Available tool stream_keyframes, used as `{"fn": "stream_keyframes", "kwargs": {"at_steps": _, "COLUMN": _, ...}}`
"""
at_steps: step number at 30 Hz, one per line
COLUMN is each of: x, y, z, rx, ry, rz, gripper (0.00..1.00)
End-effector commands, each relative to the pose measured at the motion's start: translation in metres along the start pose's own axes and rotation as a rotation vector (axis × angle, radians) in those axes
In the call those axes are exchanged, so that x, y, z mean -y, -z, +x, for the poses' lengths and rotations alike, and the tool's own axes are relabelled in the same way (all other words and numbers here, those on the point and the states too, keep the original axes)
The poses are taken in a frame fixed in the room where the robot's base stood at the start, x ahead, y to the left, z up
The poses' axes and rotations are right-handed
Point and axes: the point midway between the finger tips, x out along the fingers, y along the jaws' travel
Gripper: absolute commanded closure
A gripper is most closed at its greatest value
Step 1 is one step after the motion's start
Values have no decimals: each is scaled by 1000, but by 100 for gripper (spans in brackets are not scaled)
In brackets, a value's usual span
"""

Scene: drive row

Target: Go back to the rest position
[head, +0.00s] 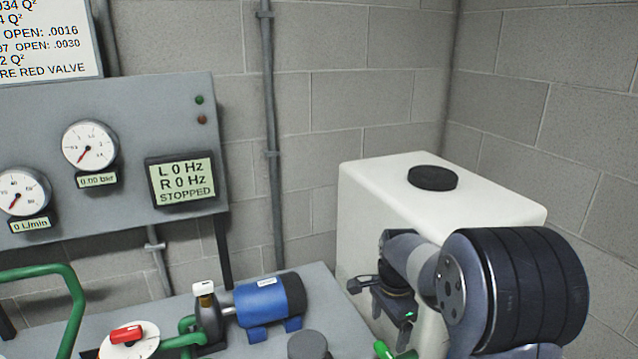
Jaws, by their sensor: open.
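My gripper (380,297) is at the lower middle right of the head view, at the end of my bent arm. Its jaws are open and nothing shows between them. It is in front of the white tank (365,195) with a black cap (433,178). A green pipe end (388,350) shows just below it; I cannot tell the gap between them. My arm hides part of the tank's front.
A blue motor pump (262,302) sits on the grey bench (325,285) left of my gripper. Further left are a red-handled valve (127,334) and a green pipe (73,290). A grey panel (125,115) holds two gauges and a display (181,180) reading "L 0 Hz, R 0 Hz, STOPPED".

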Motion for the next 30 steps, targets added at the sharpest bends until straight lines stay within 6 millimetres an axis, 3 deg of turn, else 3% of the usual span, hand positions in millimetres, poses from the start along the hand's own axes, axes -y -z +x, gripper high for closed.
{"fn": "stream_keyframes", "kwargs": {"at_steps": 5, "x": 0, "y": 0, "z": -38, "rx": -2, "ry": 4, "rz": 0, "gripper": 18}}
{"fn": "stream_keyframes", "kwargs": {"at_steps": 6, "x": -1, "y": 0, "z": -22, "rx": 3, "ry": -6, "rz": 0, "gripper": 18}}
{"fn": "stream_keyframes", "kwargs": {"at_steps": 21, "x": -2, "y": -1, "z": 80, "rx": 2, "ry": -6, "rz": -1, "gripper": 18}}
{"fn": "stream_keyframes", "kwargs": {"at_steps": 30, "x": 0, "y": 0, "z": 75, "rx": 0, "ry": -1, "rz": -251, "gripper": 18}}
